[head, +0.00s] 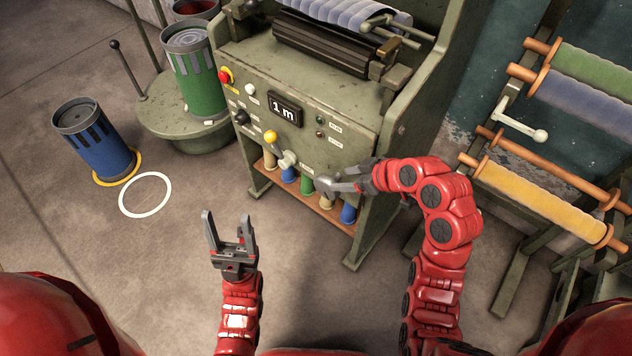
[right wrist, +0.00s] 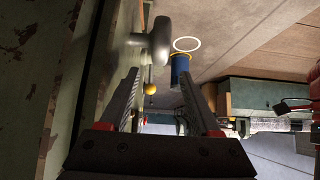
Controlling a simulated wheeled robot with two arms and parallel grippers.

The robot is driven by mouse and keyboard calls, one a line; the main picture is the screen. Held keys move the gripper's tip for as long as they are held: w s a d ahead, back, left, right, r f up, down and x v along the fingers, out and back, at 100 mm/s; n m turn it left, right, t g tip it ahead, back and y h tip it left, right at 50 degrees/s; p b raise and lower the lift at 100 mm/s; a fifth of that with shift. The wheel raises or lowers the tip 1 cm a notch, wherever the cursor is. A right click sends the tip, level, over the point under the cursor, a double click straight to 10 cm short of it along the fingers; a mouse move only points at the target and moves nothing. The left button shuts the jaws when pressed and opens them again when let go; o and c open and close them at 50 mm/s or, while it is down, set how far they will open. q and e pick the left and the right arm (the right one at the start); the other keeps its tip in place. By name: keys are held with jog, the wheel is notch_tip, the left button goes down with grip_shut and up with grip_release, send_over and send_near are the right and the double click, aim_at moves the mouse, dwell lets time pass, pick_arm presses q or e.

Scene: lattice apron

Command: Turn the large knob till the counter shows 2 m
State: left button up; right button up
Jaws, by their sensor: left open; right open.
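The counter (head: 285,110) on the machine's front panel reads 1 m. A pale grey knob (head: 287,160), which I take to be the large knob, sticks out from the panel below it. In the right wrist view a grey knob (right wrist: 158,42) stands off the panel just beyond the fingertips. My right gripper (head: 322,184) is open and empty close to the panel, right of and below the knob, apart from it. It also shows in the right wrist view (right wrist: 160,80). My left gripper (head: 227,217) is open and empty over the floor, away from the machine.
A yellow-tipped lever (head: 271,137) is close to the knob. A red button (head: 225,76) is at the panel's left. Coloured rolls sit below. A blue bin (head: 95,145) stands beside a white floor ring (head: 145,194). A rack with rolls (head: 540,200) is at right.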

aim_at(317, 180)
jog(key=x, duration=1.2)
jog(key=shift+w+a+f+b, duration=0.1)
jog(key=shift+w+a+b, duration=0.1)
jog(key=shift+b, duration=0.1)
grip_shut()
